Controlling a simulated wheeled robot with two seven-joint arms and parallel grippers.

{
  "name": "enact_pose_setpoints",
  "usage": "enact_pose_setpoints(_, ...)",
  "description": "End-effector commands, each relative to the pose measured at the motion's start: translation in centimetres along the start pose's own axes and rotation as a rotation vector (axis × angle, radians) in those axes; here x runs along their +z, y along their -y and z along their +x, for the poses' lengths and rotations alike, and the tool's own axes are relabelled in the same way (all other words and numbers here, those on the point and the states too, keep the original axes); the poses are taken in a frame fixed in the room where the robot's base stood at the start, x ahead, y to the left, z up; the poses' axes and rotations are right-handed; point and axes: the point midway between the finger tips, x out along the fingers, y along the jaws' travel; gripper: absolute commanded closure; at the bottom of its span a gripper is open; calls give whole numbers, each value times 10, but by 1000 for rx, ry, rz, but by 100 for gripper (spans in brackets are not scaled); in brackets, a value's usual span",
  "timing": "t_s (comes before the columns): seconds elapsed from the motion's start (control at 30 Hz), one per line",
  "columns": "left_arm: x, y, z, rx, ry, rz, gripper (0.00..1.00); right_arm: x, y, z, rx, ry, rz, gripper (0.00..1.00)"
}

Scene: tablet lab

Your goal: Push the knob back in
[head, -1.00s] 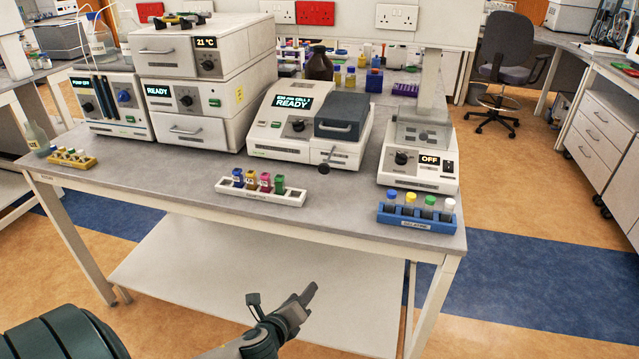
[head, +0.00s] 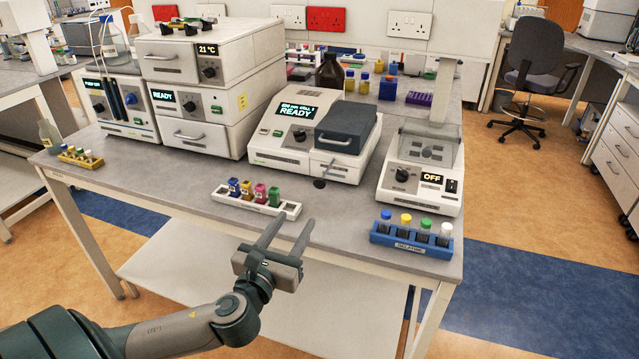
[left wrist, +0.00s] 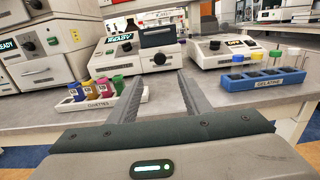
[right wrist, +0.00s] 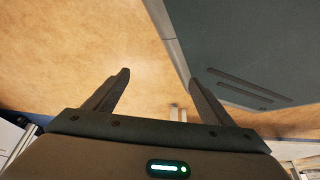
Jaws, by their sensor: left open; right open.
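A round black knob (head: 319,183) on a thin rod sticks out from the front of the white spectrometer (head: 262,157), whose screen reads READY. The knob is over the bench top, right of the cuvette rack. In the left wrist view the knob (left wrist: 160,59) shows ahead, between the fingers and a little beyond them. My left gripper (head: 294,224) is open and empty at the bench's front edge, in front of the knob and apart from it. My right gripper (right wrist: 159,80) is open and empty above the tan floor; it is not in the head view.
A white rack (head: 228,198) with coloured cuvettes lies left of the knob. A blue rack (head: 410,244) of capped vials labelled GELATINE lies at the right. A white device (head: 400,193) reading OFF stands behind it. The bench top between the two racks is clear.

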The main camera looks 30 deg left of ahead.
Motion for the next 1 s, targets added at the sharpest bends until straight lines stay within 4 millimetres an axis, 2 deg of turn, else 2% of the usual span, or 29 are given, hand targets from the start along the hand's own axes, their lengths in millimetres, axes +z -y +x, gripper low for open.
enact_pose_setpoints(0.27, 2, 0, 28, 1, 1, -1, 56, 16, -2, -6, 3, 42, 0, 24)
enact_pose_setpoints(0.7, 2, 0, 106, 2, 0, -2, 56, 66, -10, -22, 11, 166, 0, 24)
enact_pose_setpoints(1.0, 1, 0, 153, 1, -1, -2, 56, 90, -18, -30, 21, 236, 2, 24)
